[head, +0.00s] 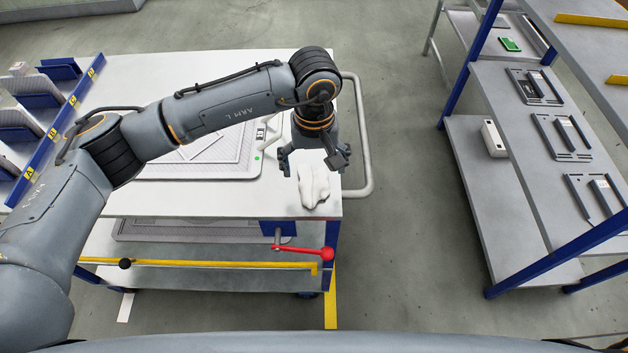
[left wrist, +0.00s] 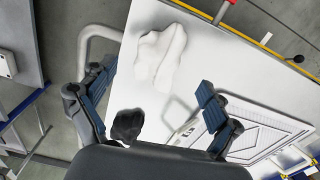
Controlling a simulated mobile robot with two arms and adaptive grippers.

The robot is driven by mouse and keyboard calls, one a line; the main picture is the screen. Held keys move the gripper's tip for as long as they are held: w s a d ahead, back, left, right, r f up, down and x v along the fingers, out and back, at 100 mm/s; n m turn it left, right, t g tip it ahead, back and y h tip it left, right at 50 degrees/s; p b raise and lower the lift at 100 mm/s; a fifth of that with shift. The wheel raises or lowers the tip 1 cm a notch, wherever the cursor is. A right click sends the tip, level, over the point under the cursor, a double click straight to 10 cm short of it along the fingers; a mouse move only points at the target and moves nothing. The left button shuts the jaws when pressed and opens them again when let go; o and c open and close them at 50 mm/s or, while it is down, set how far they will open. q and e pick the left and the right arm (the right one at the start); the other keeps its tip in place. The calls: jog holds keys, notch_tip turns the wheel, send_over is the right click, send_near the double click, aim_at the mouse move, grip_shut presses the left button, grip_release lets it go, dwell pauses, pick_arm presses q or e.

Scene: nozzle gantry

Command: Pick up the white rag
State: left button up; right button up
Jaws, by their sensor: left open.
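The white rag (head: 314,187) lies crumpled on the white tabletop (head: 230,197), near the right front corner of the cart. It also shows in the left wrist view (left wrist: 160,57), lying beyond and partly between the fingertips. My left gripper (head: 312,162) is open and empty, pointing down just behind and above the rag. Its fingers (left wrist: 155,80) are spread wide in the left wrist view, and I cannot tell how high they are above the table. My right gripper is not in view.
A dark lump (left wrist: 127,126) lies on the table near my left gripper's palm. A grey-rimmed tray (head: 215,170) lies left of the rag. A rail handle (head: 366,150) runs along the cart's right edge. A red lever (head: 305,251) is below the front edge. A shelf rack (head: 475,180) stands right.

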aim_at(314, 181)
pick_arm(q)
jog(key=f, duration=0.2)
jog(key=f+p, duration=0.1)
jog(key=shift+w+f, duration=0.2)
jog(key=shift+f, duration=0.55)
jog(key=shift+c, duration=0.2)
jog(key=c, duration=1.1)
jog(key=shift+r, duration=0.1)
jog(key=shift+r, duration=0.55)
jog(key=s+a+r+b, duration=0.1)
jog(key=s+r+b, duration=0.2)
jog(key=s+r, duration=0.8)
jog(key=s, duration=0.3)
jog(key=shift+a+r+b, duration=0.35)
jog(key=shift+r+b, duration=0.05)
